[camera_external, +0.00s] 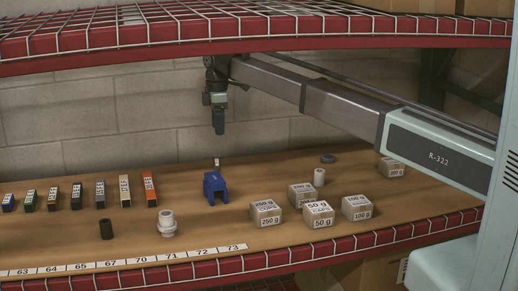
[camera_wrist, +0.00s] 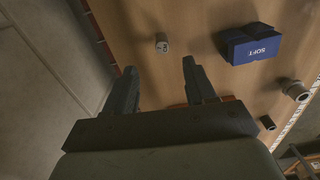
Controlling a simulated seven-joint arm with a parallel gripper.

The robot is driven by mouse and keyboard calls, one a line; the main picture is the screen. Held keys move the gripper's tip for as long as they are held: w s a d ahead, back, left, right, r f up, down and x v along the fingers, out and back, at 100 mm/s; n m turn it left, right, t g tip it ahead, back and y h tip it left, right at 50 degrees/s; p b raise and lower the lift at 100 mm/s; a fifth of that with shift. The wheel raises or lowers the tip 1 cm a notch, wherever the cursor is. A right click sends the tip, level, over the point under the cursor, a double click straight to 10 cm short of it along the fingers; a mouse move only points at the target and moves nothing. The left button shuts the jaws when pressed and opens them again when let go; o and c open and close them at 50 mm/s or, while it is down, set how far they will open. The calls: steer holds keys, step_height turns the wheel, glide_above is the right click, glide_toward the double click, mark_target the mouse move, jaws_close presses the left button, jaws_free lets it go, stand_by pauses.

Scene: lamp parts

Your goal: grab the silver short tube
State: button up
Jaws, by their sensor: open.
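A small silver short tube (camera_external: 216,163) stands on the brown shelf board just behind the blue block in the external view. In the wrist view the tube (camera_wrist: 161,44) lies ahead of the gap between my fingertips, with small dark marks on it. My gripper (camera_external: 219,131) points down above the tube, clear of it. In the wrist view my gripper (camera_wrist: 159,64) has its two fingers wide apart with nothing between them.
The blue block (camera_external: 214,188) is close in front of the tube. A pale flanged fitting (camera_external: 167,224) and a black tube (camera_external: 106,229) stand front left. A wire-mesh shelf (camera_external: 250,25) hangs overhead.

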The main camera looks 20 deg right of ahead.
mark_target(216, 156)
steer(key=shift+m, duration=0.5)
step_height(216, 156, down, 9)
steer(key=shift+r, duration=0.15)
steer(key=shift+s+a+f, duration=0.1)
steer(key=shift+a+f, duration=0.15)
steer(key=shift+f, duration=1.05)
steer(key=shift+a+f, duration=0.2)
steer(key=shift+f, duration=1.05)
jaws_close()
